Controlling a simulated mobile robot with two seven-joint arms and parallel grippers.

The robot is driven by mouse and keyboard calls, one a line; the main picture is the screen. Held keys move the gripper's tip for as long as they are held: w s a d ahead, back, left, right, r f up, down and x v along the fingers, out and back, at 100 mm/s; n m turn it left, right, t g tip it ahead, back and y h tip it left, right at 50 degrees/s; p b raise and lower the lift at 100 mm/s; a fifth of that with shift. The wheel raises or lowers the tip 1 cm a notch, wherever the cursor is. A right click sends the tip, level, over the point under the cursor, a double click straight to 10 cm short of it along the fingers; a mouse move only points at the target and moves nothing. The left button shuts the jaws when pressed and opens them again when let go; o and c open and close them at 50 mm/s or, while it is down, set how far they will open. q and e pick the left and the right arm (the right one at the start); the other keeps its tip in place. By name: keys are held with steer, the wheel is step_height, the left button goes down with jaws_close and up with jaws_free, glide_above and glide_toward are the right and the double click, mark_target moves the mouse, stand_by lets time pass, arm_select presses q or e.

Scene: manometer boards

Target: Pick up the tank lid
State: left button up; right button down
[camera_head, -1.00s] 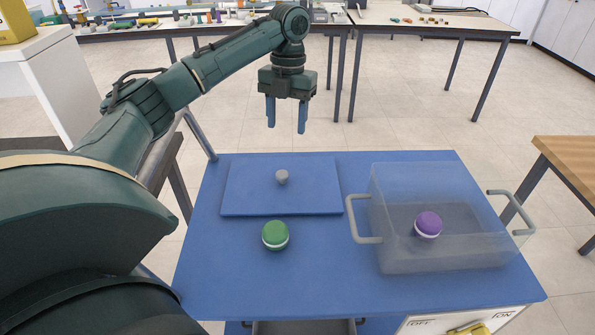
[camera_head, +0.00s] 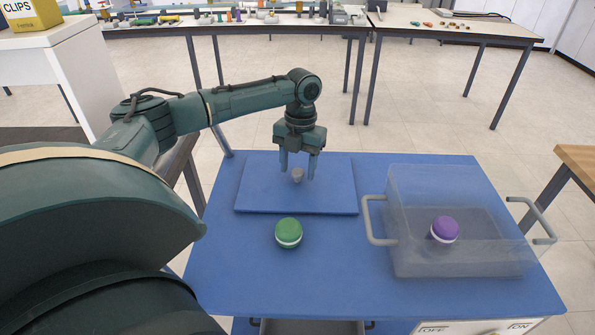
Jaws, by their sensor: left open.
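The tank lid (camera_head: 260,196) is a flat blue panel with a small grey knob (camera_head: 297,175) in its middle. It lies at the back left of the blue table top. My left gripper (camera_head: 297,171) points down over the lid with its two fingers apart, one on each side of the knob in this view. I cannot tell whether the fingers touch the knob. The clear tank (camera_head: 420,262) stands open on the right of the table, with grey handles at its sides. My right gripper does not show.
A purple ball with a white band (camera_head: 445,229) is inside the tank. The blue table top (camera_head: 330,285) is bare at the front. A wooden table stands at the right.

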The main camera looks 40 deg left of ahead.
arm_select(q)
steer(key=shift+f, duration=0.15)
jaws_close()
stand_by(0.5)
